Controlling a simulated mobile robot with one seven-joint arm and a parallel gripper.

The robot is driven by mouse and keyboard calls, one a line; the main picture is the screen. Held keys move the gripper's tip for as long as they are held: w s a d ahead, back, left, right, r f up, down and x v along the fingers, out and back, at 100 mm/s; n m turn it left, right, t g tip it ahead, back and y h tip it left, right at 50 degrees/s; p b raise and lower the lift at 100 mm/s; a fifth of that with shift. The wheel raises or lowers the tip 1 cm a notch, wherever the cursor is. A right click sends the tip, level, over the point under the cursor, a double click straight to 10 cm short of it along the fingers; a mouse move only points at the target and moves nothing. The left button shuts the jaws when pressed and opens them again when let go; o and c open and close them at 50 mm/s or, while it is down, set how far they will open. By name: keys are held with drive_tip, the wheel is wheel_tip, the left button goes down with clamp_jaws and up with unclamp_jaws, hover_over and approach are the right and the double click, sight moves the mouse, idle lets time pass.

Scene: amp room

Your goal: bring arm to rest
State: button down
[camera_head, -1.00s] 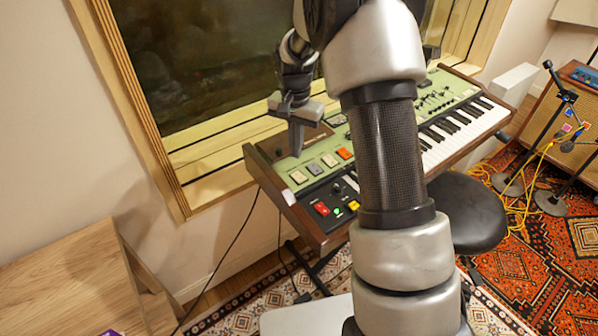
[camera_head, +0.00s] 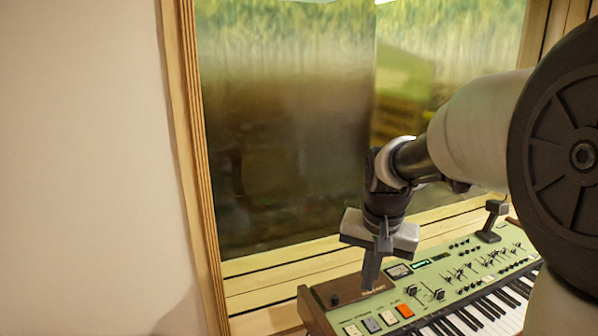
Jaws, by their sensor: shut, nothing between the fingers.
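My gripper (camera_head: 371,276) hangs at the end of my arm in the middle right of the view, fingers pointing down. The fingers are together and nothing shows between them. The tips appear over the left end of the green keyboard synthesizer (camera_head: 455,272), near its wooden side. I cannot tell how high they are above it. My arm comes in from the right edge and hides part of the keyboard's right side.
A wood-framed window (camera_head: 280,150) fills the wall behind the keyboard, with a wooden sill (camera_head: 265,290) below it. A small dark object (camera_head: 491,222) stands at the keyboard's back edge. Bare wall (camera_head: 90,170) fills the left, with free room before it.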

drive_tip(key=s+r+n+t, duration=0.2)
drive_tip(key=s+r, duration=0.1)
drive_tip(key=s, duration=0.7)
drive_tip(key=s+r+n+t, duration=0.2)
drive_tip(key=s+r, duration=0.1)
drive_tip(key=s, duration=0.6)
wheel_tip(320, 180, up, 14)
drive_tip(key=p, duration=1.4)
drive_tip(key=shift+g, duration=0.3)
